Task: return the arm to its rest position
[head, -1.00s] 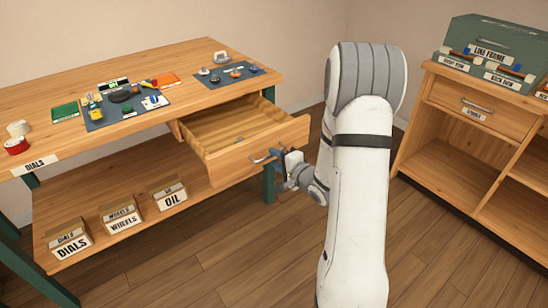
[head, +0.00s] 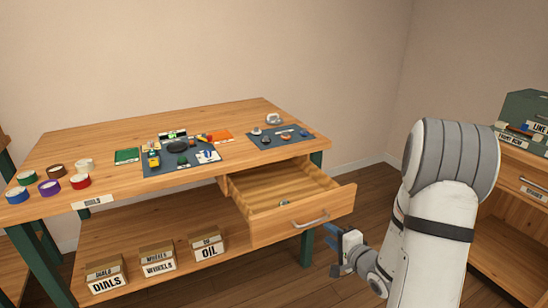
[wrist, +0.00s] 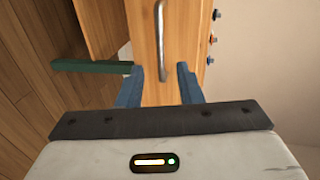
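My gripper (head: 335,243) is in front of the open workbench drawer (head: 300,222), to the right of its handle and a little below it in the head view. In the wrist view my gripper's two blue fingers (wrist: 158,88) are apart, with nothing between them. The drawer's metal handle (wrist: 161,40) lies ahead of the fingertips there, apart from them. The drawer stands pulled out, with a small object (head: 285,203) inside, too small to tell. My white arm rises at the right of the head view.
The workbench (head: 80,150) carries a dark mat (head: 215,155) with parts, a second mat (head: 262,142) and several tape rolls (head: 80,181). Labelled boxes (head: 158,263) stand on its lower shelf. A wooden cabinet (head: 515,235) with a green case (head: 530,105) is at right.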

